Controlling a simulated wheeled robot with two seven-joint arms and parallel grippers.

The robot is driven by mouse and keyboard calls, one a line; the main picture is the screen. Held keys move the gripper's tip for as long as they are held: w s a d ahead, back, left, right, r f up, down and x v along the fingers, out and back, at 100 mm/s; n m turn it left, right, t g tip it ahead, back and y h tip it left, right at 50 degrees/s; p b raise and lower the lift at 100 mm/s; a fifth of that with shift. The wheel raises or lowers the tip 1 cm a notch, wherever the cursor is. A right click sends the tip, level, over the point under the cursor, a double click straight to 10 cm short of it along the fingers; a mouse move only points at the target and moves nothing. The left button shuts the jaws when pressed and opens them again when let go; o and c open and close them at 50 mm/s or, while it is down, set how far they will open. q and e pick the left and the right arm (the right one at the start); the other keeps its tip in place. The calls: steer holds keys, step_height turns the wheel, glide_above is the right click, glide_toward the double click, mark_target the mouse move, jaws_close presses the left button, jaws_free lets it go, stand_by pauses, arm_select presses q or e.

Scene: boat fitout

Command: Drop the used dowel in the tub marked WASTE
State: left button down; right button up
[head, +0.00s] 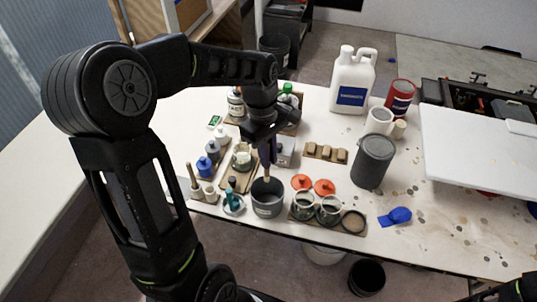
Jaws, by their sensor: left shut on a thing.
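My left gripper (264,138) points down over the near part of the bench and is shut on the dowel (267,171). The dowel hangs upright below the fingers, with a pale tan lower end; its upper part is dark and partly hidden by the gripper. Its lower end appears at or just above the mouth of a grey round tub (268,210). I cannot tell whether it is inside the rim. Small marking on the tub's front is too small to read, so I cannot confirm WASTE. My right gripper is not in view; only part of that arm shows at bottom right.
Close around the tub stand several small bottles and jars on cardboard, orange lids (324,187), and glass jars (329,209). A dark grey canister (373,161), a white jug (352,80) and a white board (480,150) stand further right. The bench's right front is mostly clear.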

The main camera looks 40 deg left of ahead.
mark_target(268, 180)
arm_select(q)
steer(key=shift+f+b, duration=2.55)
steer(key=shift+f, duration=1.05)
steer(key=c, duration=1.4)
jaws_free()
steer(key=shift+o, duration=0.2)
steer(key=r, duration=0.5)
steer(key=a+r, duration=0.1)
steer(key=r, duration=0.1)
steer(key=shift+w+r+b, duration=0.1)
steer(key=shift+r+b, duration=0.2)
steer(key=shift+r, duration=0.05)
